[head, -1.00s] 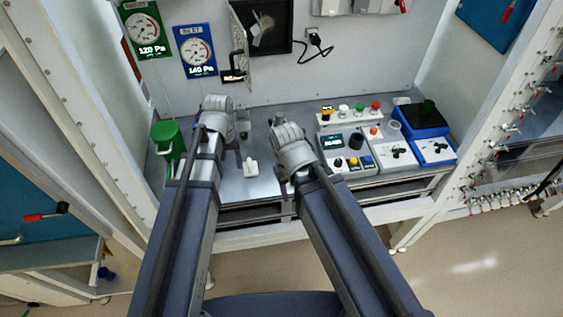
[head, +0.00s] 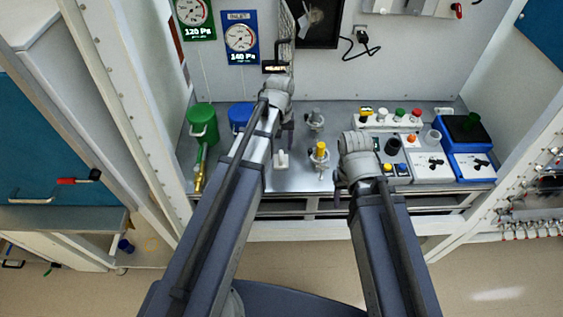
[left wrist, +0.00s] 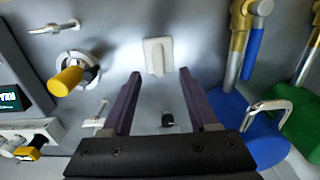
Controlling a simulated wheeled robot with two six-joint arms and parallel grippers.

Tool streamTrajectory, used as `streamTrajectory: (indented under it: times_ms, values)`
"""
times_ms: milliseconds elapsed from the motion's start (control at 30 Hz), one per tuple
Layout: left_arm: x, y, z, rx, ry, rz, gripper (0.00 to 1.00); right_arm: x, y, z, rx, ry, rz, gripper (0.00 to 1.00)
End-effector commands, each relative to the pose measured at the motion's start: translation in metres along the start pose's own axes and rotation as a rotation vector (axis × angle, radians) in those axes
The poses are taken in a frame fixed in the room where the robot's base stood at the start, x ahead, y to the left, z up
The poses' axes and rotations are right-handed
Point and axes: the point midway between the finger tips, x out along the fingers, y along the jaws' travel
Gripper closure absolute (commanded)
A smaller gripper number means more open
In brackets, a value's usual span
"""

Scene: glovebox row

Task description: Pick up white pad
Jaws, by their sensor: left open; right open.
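The white pad (head: 281,160) lies on the grey bench floor near its front edge. In the left wrist view the pad (left wrist: 157,57) is upright in the picture, just beyond and between my purple fingertips. My left gripper (head: 287,135) is behind the pad in the head view. In the left wrist view its jaws (left wrist: 159,76) are apart, with nothing between them. My right gripper (head: 345,172) is to the right of the pad, beside the button panels; its fingers are mostly hidden by the wrist.
A yellow-topped fitting (head: 320,155) and a grey fitting (head: 316,120) stand right of the pad. A green can (head: 202,124) and a blue container (head: 240,115) stand to the left. Button panels (head: 433,165) fill the right. Some bare floor surrounds the pad.

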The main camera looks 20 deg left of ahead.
Motion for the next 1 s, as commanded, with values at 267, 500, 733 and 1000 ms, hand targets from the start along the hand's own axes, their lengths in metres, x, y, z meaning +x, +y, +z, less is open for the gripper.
streamTrajectory:
  times_ms: [267, 500, 733, 1000]
  values:
    - [0.012, 0.001, 0.001, 0.001, 0.000, 0.000, 0.40, 0.012, -0.001, -0.001, 0.000, 0.000, 0.000, 0.46]
    - [0.043, 0.002, 0.004, 0.000, 0.000, 0.000, 0.40, 0.042, -0.004, -0.003, 0.001, 0.000, 0.000, 0.46]
    - [0.052, 0.002, 0.004, 0.000, 0.000, 0.000, 0.40, 0.052, -0.005, -0.003, 0.001, 0.000, 0.000, 0.46]
    - [0.051, 0.002, 0.003, 0.000, 0.000, 0.000, 0.51, 0.050, -0.005, -0.003, 0.001, 0.000, 0.000, 0.46]
